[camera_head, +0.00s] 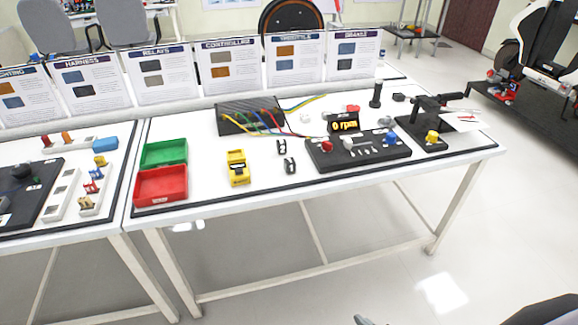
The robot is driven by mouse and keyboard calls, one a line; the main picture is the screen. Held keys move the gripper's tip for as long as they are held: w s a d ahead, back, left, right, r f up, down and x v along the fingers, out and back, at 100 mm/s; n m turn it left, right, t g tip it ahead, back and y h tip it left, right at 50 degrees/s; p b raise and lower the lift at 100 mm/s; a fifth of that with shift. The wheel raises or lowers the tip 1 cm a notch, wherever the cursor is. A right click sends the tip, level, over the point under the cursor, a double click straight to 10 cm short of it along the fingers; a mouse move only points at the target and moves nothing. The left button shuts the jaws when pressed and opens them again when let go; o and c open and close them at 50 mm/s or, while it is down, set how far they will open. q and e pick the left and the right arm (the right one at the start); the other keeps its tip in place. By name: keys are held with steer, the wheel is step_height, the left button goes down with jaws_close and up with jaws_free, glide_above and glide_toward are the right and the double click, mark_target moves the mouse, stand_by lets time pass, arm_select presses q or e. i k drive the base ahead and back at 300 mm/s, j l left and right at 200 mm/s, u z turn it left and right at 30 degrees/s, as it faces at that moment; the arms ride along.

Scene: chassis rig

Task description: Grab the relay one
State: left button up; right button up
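A white card with the heading RELAYS (163,75) stands upright at the back of the tables, between the HARNESS card (94,82) and the CONTROLLER card (231,67). My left gripper is not in view. A small grey tip at the bottom edge and a dark rounded shape at the bottom right may be parts of my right arm. Whether the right gripper is open or shut does not show.
On the table (330,191) are a green bin (164,152), a red bin (161,186), a yellow device (238,168), a wired black board (247,117) and a control panel (358,152). The left table holds small coloured parts. The floor in front is clear.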

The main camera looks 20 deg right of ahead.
mark_target(290, 164)
steer(key=i+l, duration=0.15)
steer(key=l, duration=0.25)
steer(key=i+l, duration=0.15)
steer(key=l, duration=0.2)
steer(key=i+l, duration=0.15)
steer(key=l, duration=0.25)
steer(key=i+l+u, duration=0.1)
steer(key=l, duration=0.3)
steer(key=i+l, duration=0.2)
steer(key=l, duration=0.2)
steer(key=i+l, duration=0.1)
steer(key=l, duration=0.3)
steer(key=i+l, duration=0.15)
steer(key=l, duration=0.2)
